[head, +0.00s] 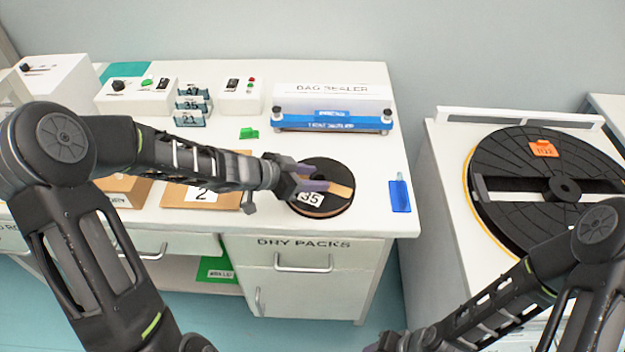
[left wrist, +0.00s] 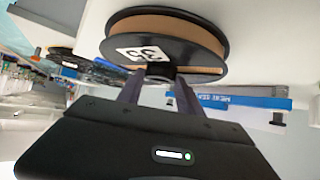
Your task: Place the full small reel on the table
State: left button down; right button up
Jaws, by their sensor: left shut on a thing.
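The small reel (head: 322,168) has black flanges, brown tape wound thickly between them and a white "35" label. It is at the front right of the white table (head: 372,165). My left gripper (head: 314,183) is shut on the reel from the left, its fingers at the reel's centre. The reel also shows ahead of the fingers in the left wrist view (left wrist: 200,30). I cannot tell whether its underside touches the table. My right gripper (head: 386,342) is low at the bottom edge, mostly cut off, away from the reel.
A blue bag sealer (head: 333,123) stands behind the reel. A blue tag (head: 400,196) lies to its right, and a cardboard piece labelled "2" (head: 203,195) to its left. Number cards (head: 191,105) stand farther back. A large black reel (head: 510,150) lies on the right-hand station.

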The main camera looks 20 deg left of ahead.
pick_arm(q)
jog(key=shift+r, duration=0.2)
jog(key=shift+f, duration=0.2)
jog(key=c, duration=0.8)
grip_release()
jog(key=shift+s+a+r, duration=0.1)
jog(key=shift+r, duration=0.15)
jog(key=p+v, duration=0.3)
jog(key=v, duration=0.8)
jog(key=shift+s+a+r, duration=0.15)
jog(key=shift+s+a, duration=0.05)
jog(key=shift+s, duration=0.05)
